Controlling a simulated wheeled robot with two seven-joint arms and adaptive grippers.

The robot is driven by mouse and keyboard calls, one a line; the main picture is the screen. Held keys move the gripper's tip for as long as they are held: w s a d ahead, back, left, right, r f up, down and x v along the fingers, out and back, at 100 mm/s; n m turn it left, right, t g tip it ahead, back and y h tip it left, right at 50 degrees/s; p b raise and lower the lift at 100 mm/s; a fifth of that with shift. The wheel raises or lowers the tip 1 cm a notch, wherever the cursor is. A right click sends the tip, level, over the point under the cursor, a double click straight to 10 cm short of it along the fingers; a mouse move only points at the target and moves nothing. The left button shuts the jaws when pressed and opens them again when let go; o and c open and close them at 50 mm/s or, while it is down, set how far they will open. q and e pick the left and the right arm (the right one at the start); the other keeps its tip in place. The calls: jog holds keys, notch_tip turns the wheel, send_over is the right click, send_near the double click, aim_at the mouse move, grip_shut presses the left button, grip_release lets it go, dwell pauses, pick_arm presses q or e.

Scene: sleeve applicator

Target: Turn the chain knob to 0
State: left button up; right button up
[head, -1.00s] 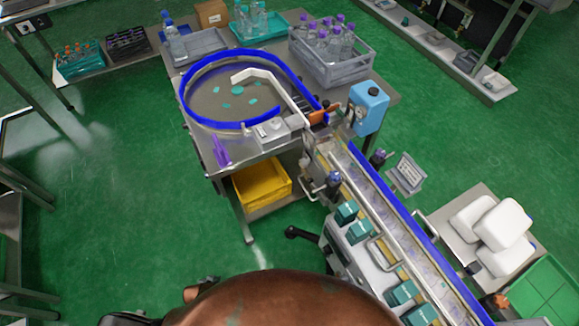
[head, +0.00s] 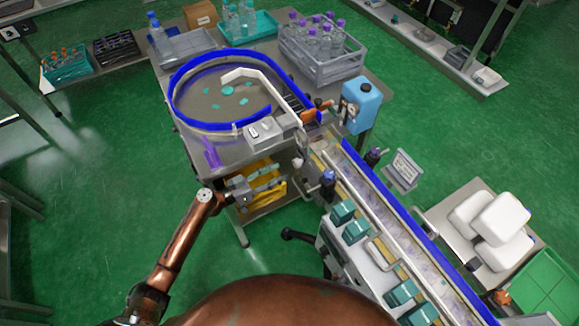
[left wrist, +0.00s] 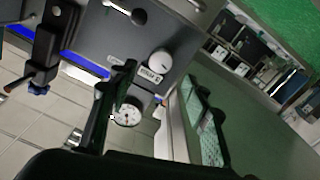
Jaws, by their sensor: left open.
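In the left wrist view a white round knob (left wrist: 160,62) sits on a dark grey panel (left wrist: 115,30), beside a small white label too small and tilted to read surely. A white round dial with a red mark (left wrist: 127,116) is lower, partly behind a finger. I cannot tell for certain which is the chain knob, nor read its setting. My left gripper (left wrist: 163,105) is open and empty, its fingers spread, apart from the white knob. In the head view my left gripper (head: 268,182) is beside the conveyor's near end, over the yellow bin (head: 262,205).
The conveyor (head: 385,220) with its blue rail runs down right. The round turntable (head: 222,100) stands behind my left gripper. A black handle (head: 297,235) juts from the machine's left side. Green floor lies open to the left.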

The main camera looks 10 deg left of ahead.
aim_at(294, 164)
pick_arm(q)
jog(key=x, duration=0.5)
jog(key=shift+w+d, duration=0.2)
jog(key=shift+d, duration=0.1)
jog(key=shift+c, duration=0.3)
jog(key=c, duration=1.1)
